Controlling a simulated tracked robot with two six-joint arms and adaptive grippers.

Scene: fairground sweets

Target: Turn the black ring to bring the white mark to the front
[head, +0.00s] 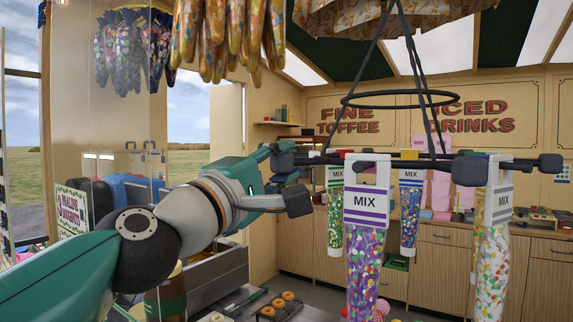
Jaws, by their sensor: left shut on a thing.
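The black ring (397,99) hangs level from dark cords. Below it is a black rack (330,158) of spokes with blocky ends. Bags of sweets hang from the rack: a large purple-mix bag (365,240) in front, a pale-mix bag (492,240) at right, and smaller bags (411,212) behind. My left gripper (287,178) comes in from the left and is shut on the rack's left spoke end, which its dark fingers partly hide. My right gripper is out of view.
Wrapped sweet bags (230,30) hang from above at upper left. A wooden counter (440,262) with pink tubs (438,188) runs along the back wall. Dark trays with doughnuts (277,303) sit low in front. A clear pane stands at left.

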